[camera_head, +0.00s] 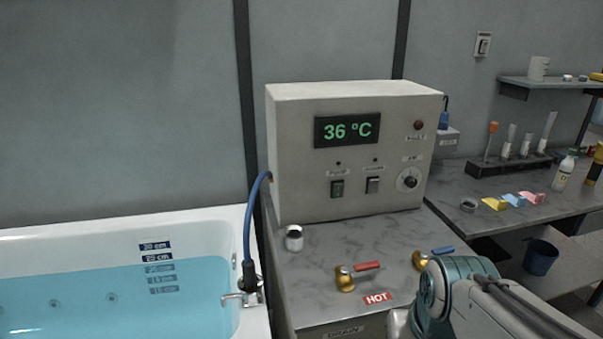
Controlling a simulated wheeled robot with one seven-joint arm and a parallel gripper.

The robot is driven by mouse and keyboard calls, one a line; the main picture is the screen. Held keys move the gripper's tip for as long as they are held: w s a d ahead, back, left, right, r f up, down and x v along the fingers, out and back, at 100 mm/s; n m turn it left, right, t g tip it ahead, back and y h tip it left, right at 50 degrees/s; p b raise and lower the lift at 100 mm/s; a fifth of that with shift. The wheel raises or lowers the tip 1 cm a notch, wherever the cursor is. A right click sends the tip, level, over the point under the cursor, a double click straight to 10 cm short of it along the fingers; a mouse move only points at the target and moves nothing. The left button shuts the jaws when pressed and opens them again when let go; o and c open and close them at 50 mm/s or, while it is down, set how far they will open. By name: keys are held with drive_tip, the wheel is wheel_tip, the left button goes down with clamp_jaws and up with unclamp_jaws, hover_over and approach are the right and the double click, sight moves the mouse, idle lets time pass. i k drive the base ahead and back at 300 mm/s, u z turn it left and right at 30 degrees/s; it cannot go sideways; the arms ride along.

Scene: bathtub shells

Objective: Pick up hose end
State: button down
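A blue hose (250,215) comes out of the left side of the control box and bends down to the tub's rim. Its black hose end (249,277) sits at the rim's right corner, by a metal fitting (238,297) that reaches over the water. I cannot tell whether the end is clipped in or only resting there. Part of my arm shows at the lower right, over the counter's front. My gripper is out of the picture, well right of the hose end as far as the arm shows.
The tub (190,222) holds blue water. The control box (345,150) reads 36 °C. A small metal-and-white cup (294,239), a red-handled brass valve (345,280) and a blue-handled valve (420,261) stand on the counter. A side bench (470,222) holds tubes and sponges.

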sight(249, 269)
drive_tip(key=k, duration=1.1)
drive_tip(key=u, duration=0.85)
drive_tip(key=i, duration=1.3)
drive_tip(key=z, duration=0.3)
